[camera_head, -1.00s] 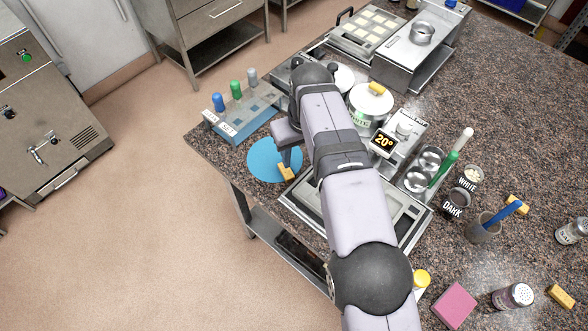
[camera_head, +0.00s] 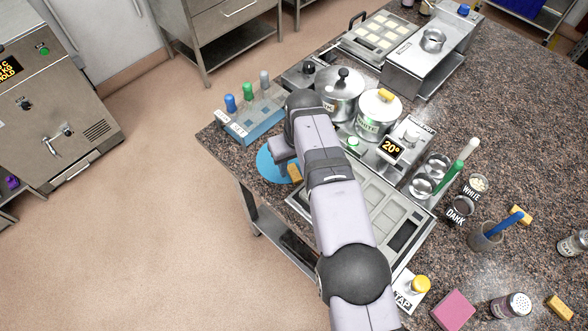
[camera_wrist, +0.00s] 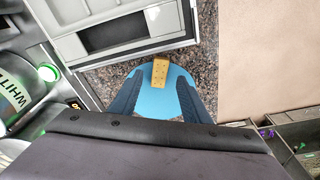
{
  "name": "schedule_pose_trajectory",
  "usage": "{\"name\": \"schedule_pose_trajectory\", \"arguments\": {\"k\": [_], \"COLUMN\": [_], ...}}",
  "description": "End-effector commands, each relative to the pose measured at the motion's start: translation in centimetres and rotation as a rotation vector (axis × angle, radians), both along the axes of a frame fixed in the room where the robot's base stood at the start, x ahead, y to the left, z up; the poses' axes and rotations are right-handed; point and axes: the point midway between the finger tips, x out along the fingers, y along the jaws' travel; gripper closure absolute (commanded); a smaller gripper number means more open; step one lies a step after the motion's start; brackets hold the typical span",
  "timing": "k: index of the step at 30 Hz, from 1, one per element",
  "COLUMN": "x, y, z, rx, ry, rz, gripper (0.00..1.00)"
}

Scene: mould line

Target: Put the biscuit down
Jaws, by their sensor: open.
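The biscuit (camera_head: 295,173) is a small golden-brown bar. In the wrist view the biscuit (camera_wrist: 160,71) lies across the edge of a round blue mat (camera_wrist: 158,100), partly on the mat and partly over the dark speckled counter. The blue mat (camera_head: 266,168) also shows in the head view, partly hidden by my arm. My gripper (camera_wrist: 159,82) is open, with one dark finger on each side and the biscuit between or just beyond the tips. I cannot tell whether a finger touches it. In the head view my gripper (camera_head: 284,165) is over the mat, its tips partly hidden.
A grey moulded tray unit (camera_head: 378,200) lies right beside the mat. Lidded pots (camera_head: 378,112) and a bottle rack (camera_head: 252,115) stand behind. The counter edge drops to the floor (camera_head: 140,220) on the left. Open counter (camera_head: 500,120) lies far right.

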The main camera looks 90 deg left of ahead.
Motion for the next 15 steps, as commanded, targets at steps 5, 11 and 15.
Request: {"name": "schedule_pose_trajectory", "arguments": {"k": [5,11,15], "x": [-0.1,-0.1,-0.1], "y": [0.3,0.4,0.4], "z": [-1.6,-2.8,-2.9], "rx": [0.000,0.000,0.001], "ry": [0.000,0.000,0.000], "rz": [0.000,0.000,0.000], "gripper": [0.57,0.57,0.57]}}
